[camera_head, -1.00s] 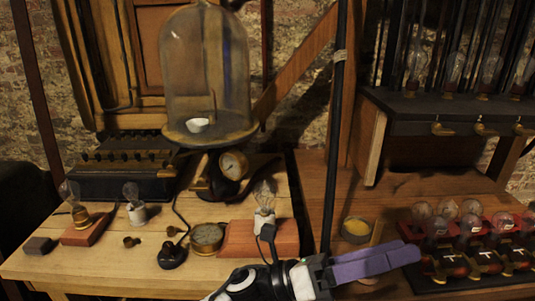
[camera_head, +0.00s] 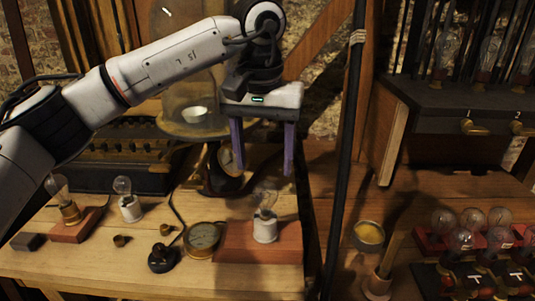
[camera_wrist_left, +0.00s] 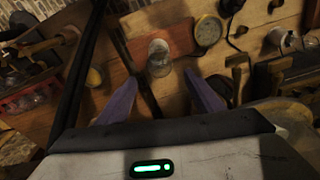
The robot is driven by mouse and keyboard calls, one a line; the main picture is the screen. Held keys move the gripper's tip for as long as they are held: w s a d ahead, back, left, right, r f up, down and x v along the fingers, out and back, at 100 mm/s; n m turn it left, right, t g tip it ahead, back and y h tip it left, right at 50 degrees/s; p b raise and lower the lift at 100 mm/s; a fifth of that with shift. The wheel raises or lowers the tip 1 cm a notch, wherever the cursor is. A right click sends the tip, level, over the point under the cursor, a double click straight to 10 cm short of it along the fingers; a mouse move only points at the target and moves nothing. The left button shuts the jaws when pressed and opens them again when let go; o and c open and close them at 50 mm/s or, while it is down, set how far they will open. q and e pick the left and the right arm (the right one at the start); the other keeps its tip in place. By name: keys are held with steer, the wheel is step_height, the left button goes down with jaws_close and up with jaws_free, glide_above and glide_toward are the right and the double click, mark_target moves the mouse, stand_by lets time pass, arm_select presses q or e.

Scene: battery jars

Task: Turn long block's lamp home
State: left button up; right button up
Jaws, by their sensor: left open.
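The long red-brown block (camera_head: 240,243) lies near the front right of the pale bench. A clear bulb lamp (camera_head: 265,200) in a white socket (camera_head: 265,230) stands upright on it. The lamp also shows in the left wrist view (camera_wrist_left: 159,62), on the block (camera_wrist_left: 143,27). My left gripper (camera_head: 262,172) points down above and behind the lamp, its purple fingers apart with nothing between them. In the left wrist view the fingertips (camera_wrist_left: 160,77) straddle the view of the lamp, apart from it. My right gripper is out of view.
A shorter block (camera_head: 78,228) with a lamp stands at left, beside a lamp in a white socket (camera_head: 128,205). A round gauge (camera_head: 202,237) and black knob (camera_head: 163,259) sit left of the long block. A dark pole (camera_head: 345,170) rises at its right.

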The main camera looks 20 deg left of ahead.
mark_target(267, 196)
arm_select(q)
steer(key=f, duration=0.6)
steer(key=w+f, duration=0.1)
steer(key=f, duration=0.3)
steer(key=c, duration=1.2)
steer(key=m+p, duration=0.1)
steer(key=m, duration=0.1)
steer(key=shift+r+m, duration=0.15)
steer(key=shift+m, duration=0.25)
steer(key=m, duration=0.3)
steer(key=shift+d+m+h, duration=0.1)
steer(key=shift+m+h, duration=0.2)
steer(key=shift+h, duration=0.1)
steer(key=o, duration=1.3)
steer(key=shift+c, duration=0.2)
